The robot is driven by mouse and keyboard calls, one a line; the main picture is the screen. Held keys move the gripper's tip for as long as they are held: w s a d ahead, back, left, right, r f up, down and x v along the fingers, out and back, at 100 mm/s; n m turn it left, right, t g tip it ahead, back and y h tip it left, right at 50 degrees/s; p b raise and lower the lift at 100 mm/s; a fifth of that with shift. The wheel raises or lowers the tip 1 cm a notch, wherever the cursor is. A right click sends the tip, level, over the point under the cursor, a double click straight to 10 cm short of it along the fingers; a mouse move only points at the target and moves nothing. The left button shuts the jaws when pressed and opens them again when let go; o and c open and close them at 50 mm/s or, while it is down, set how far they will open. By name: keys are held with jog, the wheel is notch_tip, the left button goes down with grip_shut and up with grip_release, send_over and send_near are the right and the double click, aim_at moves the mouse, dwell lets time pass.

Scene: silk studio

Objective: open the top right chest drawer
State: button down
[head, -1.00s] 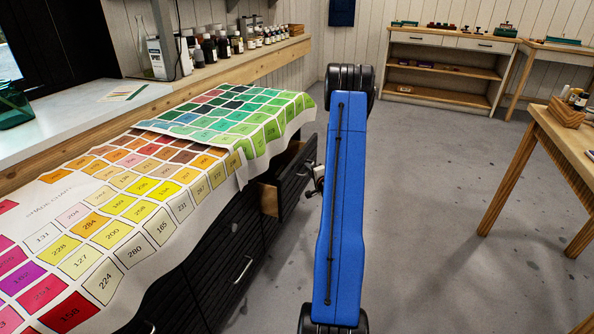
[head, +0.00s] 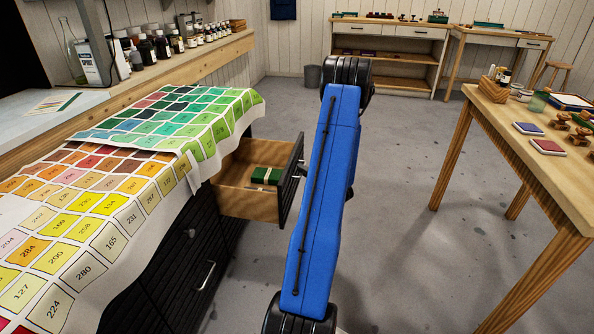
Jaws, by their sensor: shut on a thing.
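The dark chest (head: 165,275) stands at the left under a colour chart cloth. Its top right drawer (head: 245,203) is pulled well out, with pale wooden sides and a black front (head: 291,180). A green item (head: 266,175) lies inside the drawer. My gripper (head: 299,170) is at the outer face of the drawer front, shut on the drawer's handle; my blue arm hides most of it, and the handle itself is hard to make out.
Another chest drawer with a metal handle (head: 206,275) is shut below. A wooden table (head: 515,150) with ink pads and stamps stands at the right. Open grey floor (head: 410,240) lies between chest and table. Bottles line the shelf (head: 190,60) at the back left.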

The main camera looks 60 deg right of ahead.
jog(key=shift+s, duration=0.1)
jog(key=c, duration=2.1)
grip_release()
jog(key=v, duration=1.7)
jog(key=shift+s, duration=0.15)
jog(key=shift+a, duration=0.1)
